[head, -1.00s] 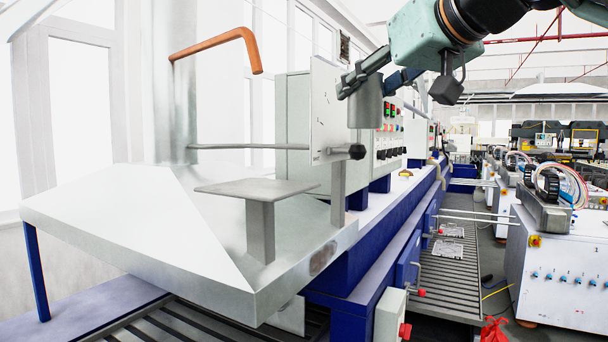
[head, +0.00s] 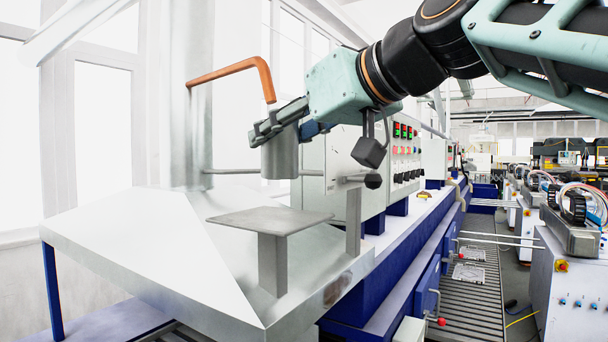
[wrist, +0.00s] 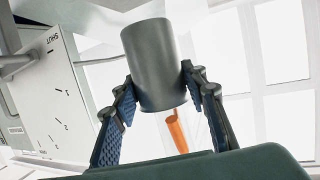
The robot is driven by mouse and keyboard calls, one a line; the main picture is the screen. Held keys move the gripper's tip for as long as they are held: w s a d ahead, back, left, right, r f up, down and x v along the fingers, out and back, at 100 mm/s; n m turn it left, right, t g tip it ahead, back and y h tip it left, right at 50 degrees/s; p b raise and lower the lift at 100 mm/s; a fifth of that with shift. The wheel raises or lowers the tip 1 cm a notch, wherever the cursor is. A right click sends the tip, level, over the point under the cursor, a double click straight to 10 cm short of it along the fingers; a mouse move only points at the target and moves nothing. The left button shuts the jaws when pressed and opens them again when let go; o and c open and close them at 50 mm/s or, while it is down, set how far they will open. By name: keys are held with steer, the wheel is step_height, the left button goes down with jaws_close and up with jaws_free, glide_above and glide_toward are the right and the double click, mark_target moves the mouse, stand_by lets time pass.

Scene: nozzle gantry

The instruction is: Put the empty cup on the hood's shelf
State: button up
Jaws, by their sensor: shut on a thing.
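The grey cup (head: 280,155) is held in the air by my gripper (head: 278,126), above and slightly right of the shelf (head: 268,220). In the wrist view the cup (wrist: 153,62) sits between the two fingers of my gripper (wrist: 158,90). The shelf is a flat grey plate on a post, standing on the sloped white hood (head: 150,240). Its visible top is bare. The inside of the cup is hidden in both views.
A rod with a black knob (head: 373,181) passes behind and right of the shelf. A marked plate (wrist: 55,100) shows at left in the wrist view.

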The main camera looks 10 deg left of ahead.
mark_target(272, 174)
steer(key=shift+w+a+f, duration=0.3)
steer(key=shift+a+f, duration=0.05)
steer(key=shift+f, duration=0.2)
steer(key=shift+w+a+f, duration=0.25)
steer(key=shift+a+f, duration=0.1)
steer(key=shift+f, duration=0.15)
steer(key=f, duration=0.2)
steer(key=shift+w+a+f, duration=0.15)
steer(key=shift+a+f, duration=0.15)
steer(key=shift+f, duration=0.55)
steer(key=shift+d+f, duration=0.1)
steer(key=shift+f, duration=0.1)
steer(key=o, duration=1.2)
steer(key=shift+o, duration=0.2)
steer(key=shift+r, duration=0.15)
